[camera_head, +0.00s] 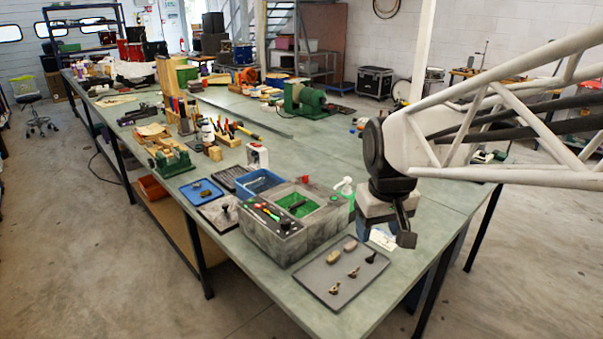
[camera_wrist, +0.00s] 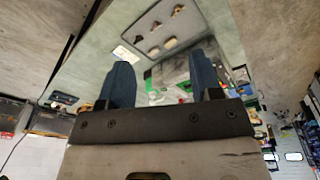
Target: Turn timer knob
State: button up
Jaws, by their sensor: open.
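A small white device with a dark round face (camera_head: 257,156) stands on the bench behind the blue bin; it may be the timer, but its knob is too small to make out. My gripper (camera_head: 388,234) hangs over the right side of the bench, well to the right of and nearer than that device. In the wrist view my gripper (camera_wrist: 163,80) shows two dark blue fingers spread apart with nothing between them. I cannot make out the timer in the wrist view.
A grey divided box (camera_head: 272,235) holds tools and a green compartment. A dark tray (camera_head: 318,292) with several small parts lies in front of it. A green spray bottle (camera_head: 346,190) stands between box and gripper. A blue bin (camera_head: 262,183) and blue tray (camera_head: 201,191) lie further left.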

jog(key=w+a+f+n+g, duration=0.1)
jog(key=w+a, duration=0.3)
jog(key=w, duration=0.3)
jog(key=w+a+f+n, duration=0.2)
jog(key=w+a, duration=0.3)
jog(key=w, duration=0.1)
jog(key=n, duration=0.3)
send_over(285, 221)
jog(key=shift+g, duration=0.4)
jog(key=f, duration=0.6)
jog(key=shift+s+d+f, duration=0.1)
jog(key=shift+s+d, duration=0.1)
jog(key=shift+d, duration=0.1)
jog(key=shift+w+a+f, duration=0.15)
jog(key=shift+a+f, duration=0.05)
jog(key=shift+a, duration=0.05)
jog(key=shift+f, duration=0.1)
jog(key=shift+f, duration=3.8)
jog(key=c, duration=0.9)
